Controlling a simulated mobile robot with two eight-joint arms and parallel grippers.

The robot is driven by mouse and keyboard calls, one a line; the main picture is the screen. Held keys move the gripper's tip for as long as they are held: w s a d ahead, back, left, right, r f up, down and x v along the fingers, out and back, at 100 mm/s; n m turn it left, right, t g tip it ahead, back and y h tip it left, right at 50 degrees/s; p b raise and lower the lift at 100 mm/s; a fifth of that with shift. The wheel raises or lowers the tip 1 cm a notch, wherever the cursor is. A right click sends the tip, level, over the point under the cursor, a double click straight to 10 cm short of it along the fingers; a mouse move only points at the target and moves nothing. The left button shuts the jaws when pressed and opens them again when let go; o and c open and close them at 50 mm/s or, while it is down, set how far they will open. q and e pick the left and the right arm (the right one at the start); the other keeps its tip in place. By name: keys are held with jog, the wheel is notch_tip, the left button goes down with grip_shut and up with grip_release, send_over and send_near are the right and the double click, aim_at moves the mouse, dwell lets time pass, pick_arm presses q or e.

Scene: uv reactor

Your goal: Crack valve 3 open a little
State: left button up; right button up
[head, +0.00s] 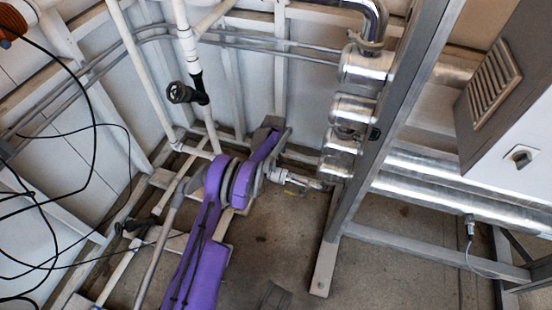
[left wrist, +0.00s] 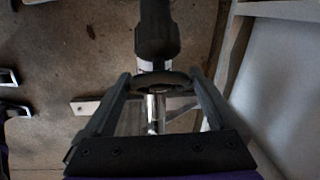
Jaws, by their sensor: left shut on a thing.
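In the left wrist view, a dark ring-shaped handwheel (left wrist: 165,79) sits between the two fingers of my left gripper (left wrist: 165,86). The fingers close on its sides. A black valve body (left wrist: 157,32) lies beyond the wheel, and a bright metal stem (left wrist: 152,112) shows below it. In the head view, my purple left arm reaches up from the bottom. No number on the valve is readable. My right gripper is not in view.
Another black valve (head: 180,93) is on the white upright pipe, and a low one (head: 134,225) is at left. Shiny pipes (head: 352,110) and a grey metal post (head: 365,140) stand right of the gripper. Black cables (head: 95,150) hang at left. Floor (head: 390,270) is bare at lower right.

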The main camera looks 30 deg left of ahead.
pick_arm(q)
jog(key=shift+s+n+t+y+p, duration=0.1)
jog(key=shift+n+t+y+p, duration=0.3)
jog(key=shift+n+t, duration=0.5)
jog(key=shift+d+n+t+y, duration=0.1)
jog(key=shift+n+t+y, duration=0.35)
jog(key=shift+n, duration=0.25)
jog(key=n+t+y+b, duration=0.1)
jog(key=n+t+y, duration=0.1)
jog(key=n, duration=0.1)
jog(key=shift+f+t, duration=0.1)
jog(key=shift+t, duration=0.15)
jog(key=n+t+y, duration=0.1)
jog(key=n+y, duration=0.1)
jog(key=n, duration=0.1)
jog(key=shift+d+b, duration=0.15)
jog(key=shift+b, duration=0.25)
jog(key=n+y, duration=0.5)
jog(key=n, duration=0.1)
jog(key=shift+f, duration=0.15)
jog(key=n+g+y, duration=0.1)
jog(key=n+y, duration=0.1)
jog(key=n, duration=0.1)
jog(key=n+g+y, duration=0.1)
jog(key=n+y, duration=0.1)
jog(key=n, duration=0.2)
jog(key=shift+y, duration=0.25)
jog(key=shift+n+g, duration=0.3)
jog(key=shift+n, duration=0.1)
